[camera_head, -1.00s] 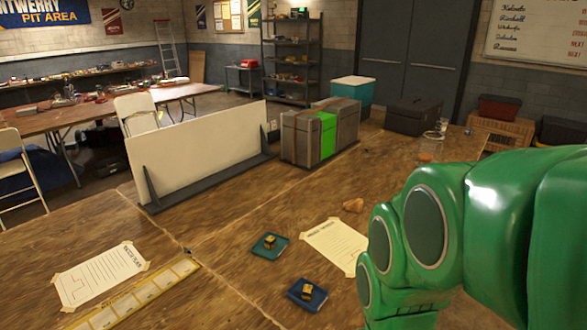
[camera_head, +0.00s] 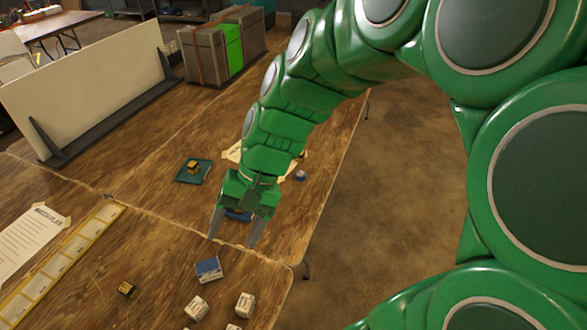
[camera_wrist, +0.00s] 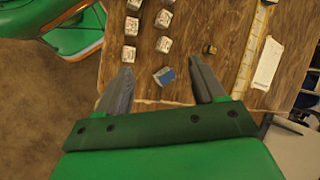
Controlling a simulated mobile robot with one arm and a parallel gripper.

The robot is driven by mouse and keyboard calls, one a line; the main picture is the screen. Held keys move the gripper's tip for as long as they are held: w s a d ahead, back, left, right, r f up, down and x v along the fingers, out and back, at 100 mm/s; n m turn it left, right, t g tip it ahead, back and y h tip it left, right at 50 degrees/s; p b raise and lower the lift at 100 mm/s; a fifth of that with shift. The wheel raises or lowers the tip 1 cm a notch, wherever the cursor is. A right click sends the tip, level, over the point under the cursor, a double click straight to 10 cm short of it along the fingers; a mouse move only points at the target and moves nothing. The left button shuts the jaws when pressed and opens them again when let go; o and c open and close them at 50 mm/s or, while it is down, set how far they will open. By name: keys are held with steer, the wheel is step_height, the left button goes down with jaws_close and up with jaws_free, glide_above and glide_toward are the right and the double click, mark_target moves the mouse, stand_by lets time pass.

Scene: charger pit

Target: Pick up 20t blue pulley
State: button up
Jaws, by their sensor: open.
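My gripper (camera_head: 234,241) is open and empty, pointing down above the table (camera_head: 150,225). Its two grey fingers also show in the wrist view (camera_wrist: 161,65). A small blue round item (camera_head: 300,174), possibly the blue pulley, lies near the table's right edge, to the right of my gripper; it is too small to be sure. A blue-topped box (camera_head: 208,268) lies below my fingertips in the head view and between the fingers in the wrist view (camera_wrist: 165,76). A blue tray (camera_head: 236,215) is mostly hidden behind my gripper.
A teal tray (camera_head: 194,171) holds a small yellow-black part. Several white boxes (camera_head: 245,305) and a dark part (camera_head: 127,290) lie at the front. A yellow strip (camera_head: 62,262) and papers lie on the left. A white panel (camera_head: 90,85) and grey case (camera_head: 212,55) stand behind.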

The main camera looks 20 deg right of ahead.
steer(key=w+d+f+m+t+y, duration=0.2)
steer(key=w+m+y, duration=0.15)
steer(key=w, duration=0.65)
steer(key=w+d+f+m+t+y, duration=0.1)
steer(key=w+f+m+t+y, duration=0.3)
steer(key=w, duration=0.6)
steer(key=m+t+h, duration=0.5)
steer(key=m+t, duration=0.2)
steer(key=m, duration=0.9)
glide_above(304, 175)
steer(key=s+a, duration=0.4)
steer(key=s, duration=0.1)
step_height(304, 175, down, 16)
steer(key=d+f+m, duration=0.1)
steer(key=d+f, duration=0.1)
steer(key=s+d+f+m+h, duration=0.1)
steer(key=d+f, duration=0.1)
steer(key=d, duration=0.1)
steer(key=d+f+m, duration=0.1)
steer(key=d+f, duration=0.1)
steer(key=shift+s+d+f+m+t+h, duration=0.2)
steer(key=shift+s+f+m+t+h, duration=0.1)
steer(key=shift+f+t+h, duration=0.1)
steer(key=shift+x, duration=3.3)
steer(key=shift+w+a+f, duration=0.25)
steer(key=shift+w+a, duration=0.05)
steer(key=shift+w, duration=0.15)
